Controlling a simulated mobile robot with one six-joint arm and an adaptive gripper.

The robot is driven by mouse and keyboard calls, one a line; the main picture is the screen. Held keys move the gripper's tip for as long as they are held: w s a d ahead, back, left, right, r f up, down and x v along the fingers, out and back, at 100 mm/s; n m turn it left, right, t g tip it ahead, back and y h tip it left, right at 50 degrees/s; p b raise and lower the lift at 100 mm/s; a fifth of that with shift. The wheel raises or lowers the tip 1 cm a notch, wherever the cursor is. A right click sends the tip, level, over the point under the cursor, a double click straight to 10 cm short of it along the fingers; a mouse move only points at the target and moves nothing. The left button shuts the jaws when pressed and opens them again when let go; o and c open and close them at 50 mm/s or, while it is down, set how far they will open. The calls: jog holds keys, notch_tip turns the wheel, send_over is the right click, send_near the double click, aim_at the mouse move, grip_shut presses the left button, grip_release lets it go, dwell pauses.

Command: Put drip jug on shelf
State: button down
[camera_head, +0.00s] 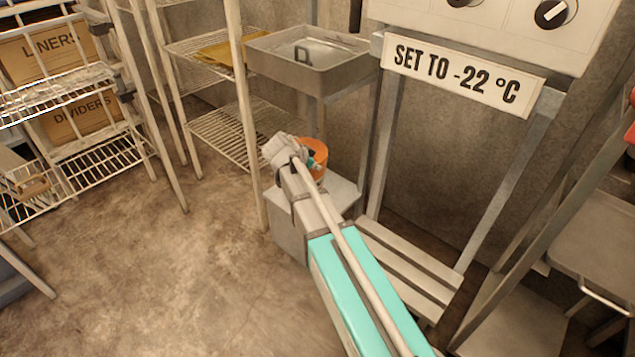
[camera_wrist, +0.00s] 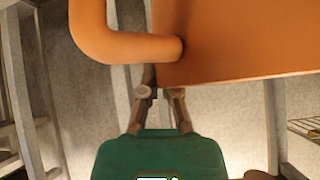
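The orange drip jug (camera_head: 317,152) is at the far end of my arm in the head view, partly hidden behind my gripper (camera_head: 284,149). The jug shows just above a pale box; I cannot tell whether it touches it. In the wrist view, the jug's body (camera_wrist: 235,45) and curved handle (camera_wrist: 100,40) fill the top. My gripper (camera_wrist: 160,88) is just below the handle's end, its fingers some way apart. A wire shelf (camera_head: 217,137) of the rack is left of the jug.
A metal basin (camera_head: 300,80) stands above and behind the jug. The pale box (camera_head: 333,193) is below it. A rack post (camera_head: 247,110) stands left of my gripper. A yellow item (camera_head: 220,54) lies on the upper shelf. The floor (camera_head: 150,260) at left is clear.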

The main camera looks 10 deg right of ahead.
aim_at(318, 176)
jog(key=shift+w+d+f+b, duration=0.25)
jog(key=shift+w+f+b, duration=0.25)
jog(key=shift+f, duration=0.1)
jog(key=shift+w+d+f+b, duration=0.25)
jog(key=shift+w+f+b, duration=0.2)
jog(key=shift+f, duration=0.2)
jog(key=shift+w+d+f+b, duration=0.25)
jog(key=shift+w+f+b, duration=0.15)
jog(key=shift+f+b, duration=0.15)
jog(key=shift+f, duration=0.1)
jog(key=shift+w+d+f+b, duration=0.1)
jog(key=shift+w+f+b, duration=0.1)
jog(key=shift+f+b, duration=0.8)
jog(key=shift+w+d+f+b, duration=0.1)
jog(key=shift+w+f+b, duration=0.05)
jog(key=shift+f+b, duration=0.8)
jog(key=shift+f, duration=0.2)
jog(key=c, duration=0.8)
grip_release()
jog(key=shift+r, duration=0.1)
jog(key=shift+r, duration=0.15)
